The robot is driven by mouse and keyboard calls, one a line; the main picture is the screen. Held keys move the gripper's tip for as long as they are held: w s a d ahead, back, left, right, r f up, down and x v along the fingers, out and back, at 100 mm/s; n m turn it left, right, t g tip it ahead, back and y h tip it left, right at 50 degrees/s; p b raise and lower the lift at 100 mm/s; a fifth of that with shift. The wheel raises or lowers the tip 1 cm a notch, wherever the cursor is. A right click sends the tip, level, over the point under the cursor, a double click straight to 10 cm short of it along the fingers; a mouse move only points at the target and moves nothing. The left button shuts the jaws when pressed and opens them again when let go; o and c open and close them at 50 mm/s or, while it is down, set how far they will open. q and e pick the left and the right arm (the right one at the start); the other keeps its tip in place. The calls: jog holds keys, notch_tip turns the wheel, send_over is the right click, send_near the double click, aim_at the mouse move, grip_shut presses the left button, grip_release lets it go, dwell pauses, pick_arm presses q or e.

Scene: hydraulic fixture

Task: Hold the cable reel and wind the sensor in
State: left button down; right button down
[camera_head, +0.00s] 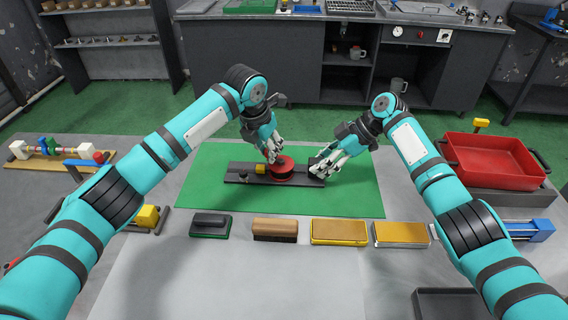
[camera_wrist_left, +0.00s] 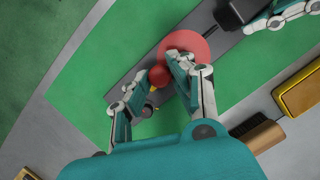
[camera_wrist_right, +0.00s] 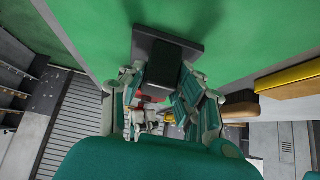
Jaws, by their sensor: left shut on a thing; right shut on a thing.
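The cable reel is a round red drum (camera_head: 290,173) on a long dark base plate (camera_head: 240,172) lying on a green mat. It also shows in the left wrist view (camera_wrist_left: 193,42). My left gripper (camera_head: 272,157) is above the drum, shut on its red knob (camera_wrist_left: 159,76). My right gripper (camera_head: 319,170) is shut on a black block (camera_wrist_right: 163,68) at the plate's right end. The block also shows in the left wrist view (camera_wrist_left: 232,14). A small yellow piece (camera_head: 260,169) sits left of the drum.
A row of brushes and blocks, including a wooden brush (camera_head: 275,231) and a yellow block (camera_head: 339,232), lies in front of the green mat (camera_head: 345,200). A red tray (camera_head: 492,160) stands at right, a colourful rod assembly (camera_head: 55,152) at left.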

pick_arm(q)
jog(key=shift+w+m, duration=0.15)
jog(key=shift+m, duration=0.45)
jog(key=c, duration=1.1)
grip_release()
jog(key=shift+o, duration=0.2)
jog(key=v, duration=1.2)
jog(key=shift+a, duration=0.2)
